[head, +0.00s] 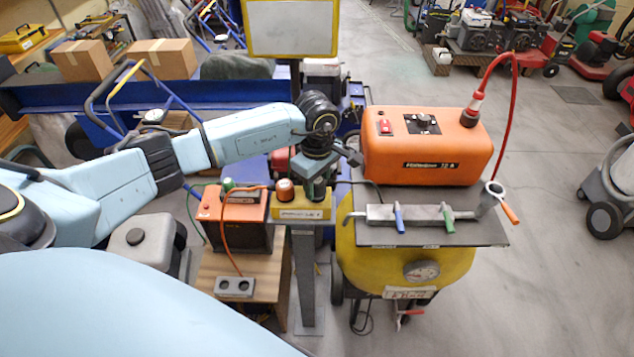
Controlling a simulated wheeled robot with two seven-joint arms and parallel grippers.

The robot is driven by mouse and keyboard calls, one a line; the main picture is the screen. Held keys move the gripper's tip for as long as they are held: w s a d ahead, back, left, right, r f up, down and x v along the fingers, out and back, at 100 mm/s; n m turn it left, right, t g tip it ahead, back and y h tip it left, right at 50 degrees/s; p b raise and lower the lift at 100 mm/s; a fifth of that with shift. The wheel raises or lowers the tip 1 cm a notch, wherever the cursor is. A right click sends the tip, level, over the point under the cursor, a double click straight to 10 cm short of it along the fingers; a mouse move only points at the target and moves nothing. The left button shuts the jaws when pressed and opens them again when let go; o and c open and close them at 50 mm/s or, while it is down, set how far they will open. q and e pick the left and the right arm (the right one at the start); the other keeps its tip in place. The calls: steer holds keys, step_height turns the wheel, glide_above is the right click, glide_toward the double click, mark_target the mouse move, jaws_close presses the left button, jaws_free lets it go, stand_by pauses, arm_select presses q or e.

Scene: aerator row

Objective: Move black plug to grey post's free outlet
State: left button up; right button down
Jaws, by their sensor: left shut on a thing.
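The grey post (305,285) stands at the picture's middle and carries a yellow outlet box (303,213) on top. An orange plug (285,190) sits upright on the box's left half, with an orange cable. My left gripper (316,190) points down over the box's right half, shut on the black plug, which its fingers mostly hide. A dark cable (360,183) runs from there to the right. I cannot tell whether the plug is seated in the outlet or just above it. My right gripper is not in view.
Right of the post, an orange machine (427,150) and a metal bar with blue and green levers (420,214) sit on a dark plate above a yellow tank (400,262). To the left, an orange-fronted box (234,212) and a grey double socket (235,287) rest on a wooden stand.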

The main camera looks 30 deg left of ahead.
arm_select(q)
steer(key=shift+f+b, duration=0.65)
steer(key=shift+f, duration=0.1)
steer(key=o, duration=1.1)
steer(key=shift+r, duration=0.1)
step_height(320, 180, up, 13)
steer(key=shift+r+b, duration=0.15)
steer(key=shift+b, duration=0.55)
